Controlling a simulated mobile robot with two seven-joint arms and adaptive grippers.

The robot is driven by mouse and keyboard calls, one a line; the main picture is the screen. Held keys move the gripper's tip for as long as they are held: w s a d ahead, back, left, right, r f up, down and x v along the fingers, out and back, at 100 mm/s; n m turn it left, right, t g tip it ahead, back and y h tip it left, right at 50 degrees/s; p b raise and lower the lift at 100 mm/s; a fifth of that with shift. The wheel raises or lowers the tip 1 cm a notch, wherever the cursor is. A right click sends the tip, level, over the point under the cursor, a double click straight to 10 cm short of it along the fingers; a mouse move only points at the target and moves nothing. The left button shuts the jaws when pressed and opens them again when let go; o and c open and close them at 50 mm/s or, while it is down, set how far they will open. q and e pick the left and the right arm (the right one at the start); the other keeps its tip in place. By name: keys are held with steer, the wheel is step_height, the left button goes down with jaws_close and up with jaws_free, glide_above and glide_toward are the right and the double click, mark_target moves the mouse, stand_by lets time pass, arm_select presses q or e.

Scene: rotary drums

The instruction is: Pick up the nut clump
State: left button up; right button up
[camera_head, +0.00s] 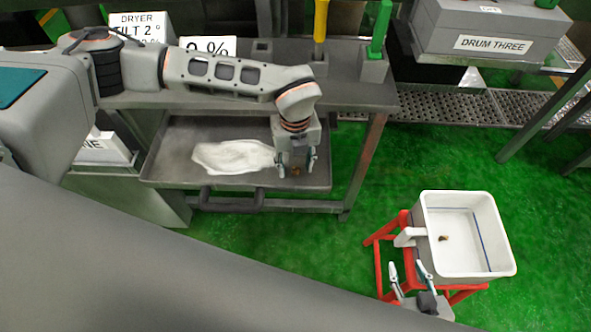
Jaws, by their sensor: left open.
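A small brown clump (295,171) shows low between the fingers of my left gripper (297,163), over the right end of the grey tray (165,178). The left gripper points down and its fingers are apart; I cannot tell whether they touch the clump. Another small brown piece (443,238) lies inside the white bin (480,277), near its left side. My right gripper (409,272) is beside the bin's lower left, fingers apart, with nothing seen between them.
A white powdery patch (232,156) lies in the tray, left of the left gripper. The tray has a dark front handle (230,203). The bin rests on a red stand (383,238). A green and a yellow post stand on the table behind. Green floor lies between tray and bin.

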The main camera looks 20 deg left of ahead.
arm_select(q)
steer(key=shift+f, duration=0.25)
steer(key=c, duration=0.9)
steer(key=shift+r, duration=0.1)
